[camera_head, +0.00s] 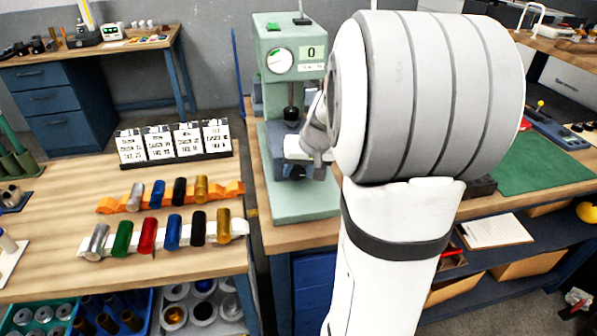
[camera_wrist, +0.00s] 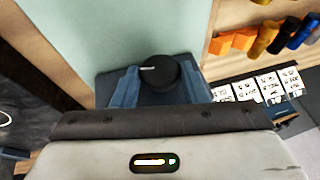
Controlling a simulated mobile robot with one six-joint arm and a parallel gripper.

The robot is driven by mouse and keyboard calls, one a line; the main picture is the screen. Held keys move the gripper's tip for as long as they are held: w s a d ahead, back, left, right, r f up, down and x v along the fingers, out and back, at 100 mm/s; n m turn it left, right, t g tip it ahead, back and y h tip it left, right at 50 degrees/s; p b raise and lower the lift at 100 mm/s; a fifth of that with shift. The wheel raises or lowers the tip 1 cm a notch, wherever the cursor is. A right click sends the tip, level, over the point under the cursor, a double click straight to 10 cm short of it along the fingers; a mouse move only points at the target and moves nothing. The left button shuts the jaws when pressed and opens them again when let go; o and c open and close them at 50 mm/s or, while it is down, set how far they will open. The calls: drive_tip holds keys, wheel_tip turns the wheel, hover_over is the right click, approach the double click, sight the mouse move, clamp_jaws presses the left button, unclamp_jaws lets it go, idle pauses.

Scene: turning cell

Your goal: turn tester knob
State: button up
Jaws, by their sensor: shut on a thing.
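The tester is a pale green machine (camera_head: 290,45) with a round dial and a display reading 0. Its base also fills the upper middle of the wrist view (camera_wrist: 150,30). In the wrist view, the tester knob (camera_wrist: 162,72) is a round black disc with a short white mark on its left part. My gripper (camera_wrist: 160,90) has its two blue fingers on either side of the knob, shut on it. In the head view my arm covers the right side of the tester, and I cannot make out the knob there.
Left of the tester, a wooden table (camera_head: 60,220) holds several coloured cylinders on an orange rack (camera_head: 228,188) and a white rack (camera_head: 200,243). Several labelled cards (camera_head: 160,143) stand behind them. A green mat (camera_head: 540,160) lies on the bench at right, beyond my arm.

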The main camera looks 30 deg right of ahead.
drive_tip(key=b, duration=0.2)
drive_tip(key=y+b, duration=0.1)
drive_tip(key=b, duration=0.1)
drive_tip(key=shift+d+f+t+y, duration=0.2)
drive_tip(key=shift+f+t+y, duration=0.1)
drive_tip(key=shift+f+t, duration=0.1)
drive_tip(key=shift+r+y+b, duration=0.1)
drive_tip(key=shift+y+b, duration=0.2)
drive_tip(key=shift+b, duration=0.3)
drive_tip(key=shift+r+y, duration=0.25)
drive_tip(key=shift+y, duration=0.05)
drive_tip(key=shift+m, duration=0.3)
drive_tip(key=o, duration=0.9)
drive_tip(key=shift+o, duration=0.2)
drive_tip(key=shift+s, duration=0.1)
drive_tip(key=v, duration=0.7)
drive_tip(key=shift+s+r, duration=0.25)
drive_tip(key=shift+r, duration=0.05)
drive_tip(key=shift+d, duration=0.1)
